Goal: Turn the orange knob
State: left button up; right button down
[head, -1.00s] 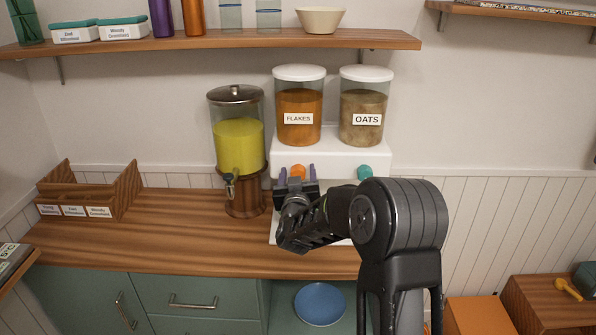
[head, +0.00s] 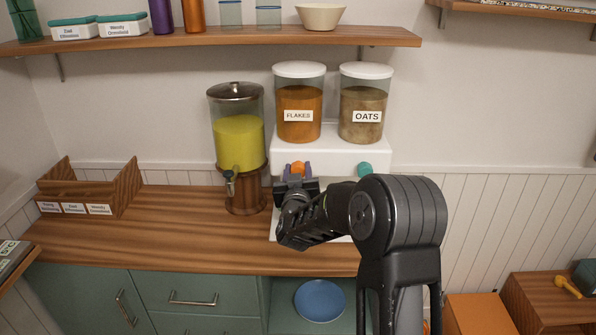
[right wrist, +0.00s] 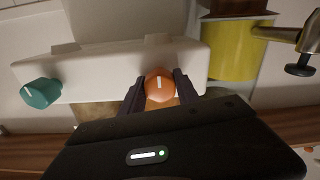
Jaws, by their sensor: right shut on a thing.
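The orange knob (head: 297,168) is on the front of the white cereal dispenser (head: 340,151), below the container labelled FLAKES (head: 299,116). My right gripper (head: 296,172) is shut on the orange knob, one finger on each side. In the right wrist view, the orange knob (right wrist: 160,85) sits between the dark fingers of my right gripper (right wrist: 160,92), with a pale mark on its face. A teal knob (head: 364,169) is to the right on the same dispenser, under the container labelled OATS (head: 363,117). My left gripper is not in view.
A drink dispenser (head: 238,135) with yellow liquid stands just left of the cereal dispenser. A wooden organizer (head: 127,187) is on the left of the counter (head: 165,235). A shelf (head: 215,40) hangs above. A blue plate (head: 320,301) lies in the open space below.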

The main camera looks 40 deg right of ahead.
jog(key=shift+f+m+b, duration=0.15)
jog(key=shift+m+b, duration=0.35)
jog(key=shift+b, duration=0.6)
jog(key=m+b, duration=0.8)
jog(key=b, duration=0.3)
jog(key=shift+f, duration=0.1)
jog(key=shift+r+m+b, duration=0.2)
jog(key=shift+m+b, duration=1.25)
jog(key=shift+m, duration=0.05)
jog(key=c, duration=0.9)
grip_release()
jog(key=shift+s, duration=0.1)
